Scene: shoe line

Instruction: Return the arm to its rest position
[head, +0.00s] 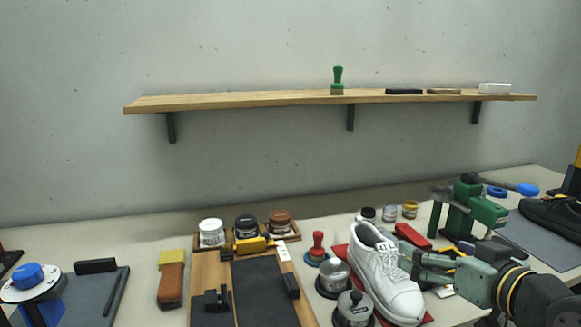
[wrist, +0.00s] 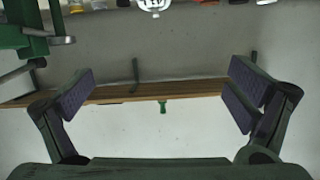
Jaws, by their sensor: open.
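My gripper (head: 424,265) reaches in from the lower right of the head view, its fingers beside and partly in front of the white shoe (head: 378,265). In the wrist view my gripper (wrist: 160,92) has its two dark-padded fingers spread wide, with nothing between them. That view looks toward the wall and appears upside down. The wooden shelf (wrist: 135,93) shows beyond the fingers. The toe of the white shoe (wrist: 154,4) shows at the top edge.
A green clamp-like device (head: 487,211) stands close behind my gripper. Metal canisters (head: 353,310), a red-handled stamp (head: 318,245) and a tray of jars (head: 246,227) stand left of the shoe. The wall shelf (head: 260,98) holds a green brush (head: 338,78). The air above the bench is clear.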

